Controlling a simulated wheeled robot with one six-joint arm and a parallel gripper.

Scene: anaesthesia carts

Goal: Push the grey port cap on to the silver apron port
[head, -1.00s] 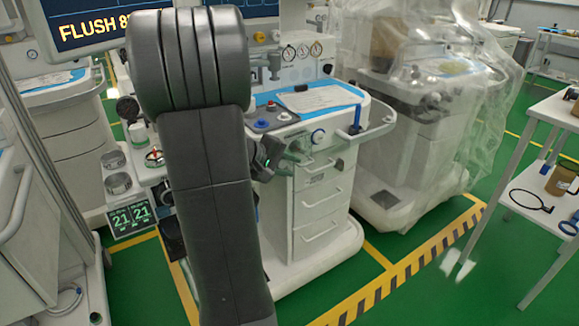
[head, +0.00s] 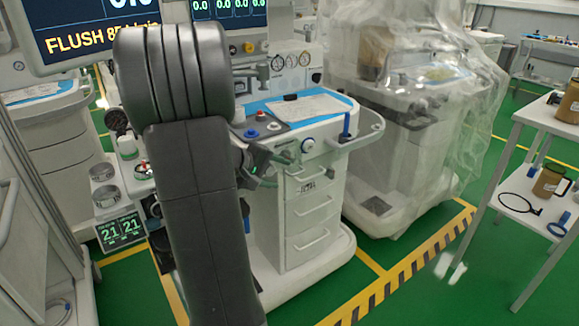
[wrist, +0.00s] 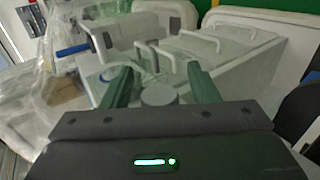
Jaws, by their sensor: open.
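My gripper (wrist: 160,85) has two dark green fingers, which stand apart in the wrist view. A light grey round piece (wrist: 159,94) shows between them, apart from both fingertips. I cannot tell whether it is the grey port cap, the silver apron port or both together. My own arm hides much of the cart's left side there, and no cap or port can be made out.
Drawer handles (wrist: 157,55) lie just beyond the fingers in the wrist view. A rail with a blue grip (head: 346,124) juts from the cart's right corner. A plastic-draped cart (head: 405,130) stands to the right, and a white table (head: 540,125) farther right. Green floor lies between.

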